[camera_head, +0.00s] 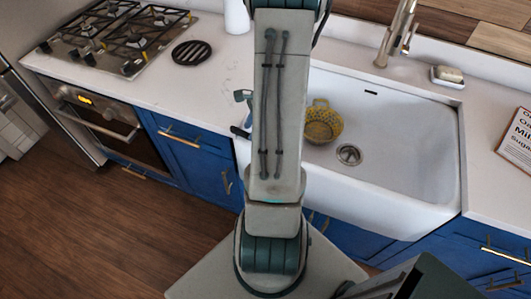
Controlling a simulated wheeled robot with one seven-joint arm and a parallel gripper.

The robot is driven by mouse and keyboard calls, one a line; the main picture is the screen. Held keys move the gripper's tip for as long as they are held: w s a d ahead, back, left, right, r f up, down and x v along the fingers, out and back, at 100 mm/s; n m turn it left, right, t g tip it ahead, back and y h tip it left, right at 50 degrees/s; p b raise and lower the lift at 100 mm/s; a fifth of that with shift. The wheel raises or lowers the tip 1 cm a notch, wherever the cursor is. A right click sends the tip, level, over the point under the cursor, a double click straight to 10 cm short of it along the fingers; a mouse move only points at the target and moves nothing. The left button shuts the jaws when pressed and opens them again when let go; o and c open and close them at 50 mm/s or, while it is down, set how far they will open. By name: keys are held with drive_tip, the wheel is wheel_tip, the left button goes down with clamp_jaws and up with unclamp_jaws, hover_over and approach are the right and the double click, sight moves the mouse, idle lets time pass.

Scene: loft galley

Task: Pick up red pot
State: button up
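No red pot shows in the head view. My arm rises through the middle of the picture and hides part of the counter and the left side of the sink. Small grey-blue and dark parts stick out past the arm's left edge above the counter. They may belong to my gripper, but I cannot tell. The gripper's fingertips are not clearly visible, and neither is whether it holds anything.
A yellow colander (322,124) sits in the white sink (400,150), below the faucet (396,35). A gas hob (118,35) and a round black trivet (192,52) are at left. A soap dish (447,76) and a sign (517,140) are at right. Wooden floor (90,235) is open at lower left.

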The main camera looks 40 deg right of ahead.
drive_tip(key=shift+w+a+f, duration=0.1)
drive_tip(key=shift+a+f, duration=0.05)
drive_tip(key=shift+f, duration=0.25)
clamp_jaws()
